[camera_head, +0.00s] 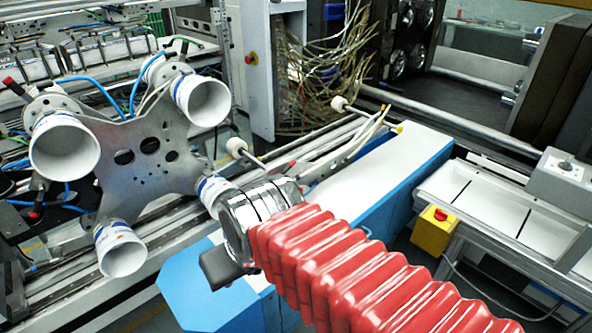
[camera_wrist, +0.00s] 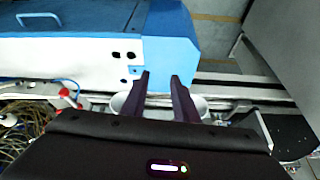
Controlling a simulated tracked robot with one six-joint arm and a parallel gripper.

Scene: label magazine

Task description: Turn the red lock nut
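In the wrist view, my gripper (camera_wrist: 160,76) shows as two dark fingers, apart and open, with nothing seen held between them. White rounded cup rims (camera_wrist: 122,105) show on both sides of the fingers; whether the fingers touch them I cannot tell. A small red part (camera_wrist: 65,93) lies left of the fingers, clear of them; I cannot tell whether it is the lock nut. In the head view, a small red part (camera_head: 35,216) sits at the lower-left cup arm and another (camera_head: 11,86) at the upper left.
A metal plate (camera_head: 145,165) carries several white cups (camera_head: 64,147). A blue and white housing (camera_head: 385,165) lies beyond my wrist. A yellow box with a red button (camera_head: 435,230) stands at right, near a grey bench (camera_head: 490,205). Cables (camera_head: 310,75) hang at the back.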

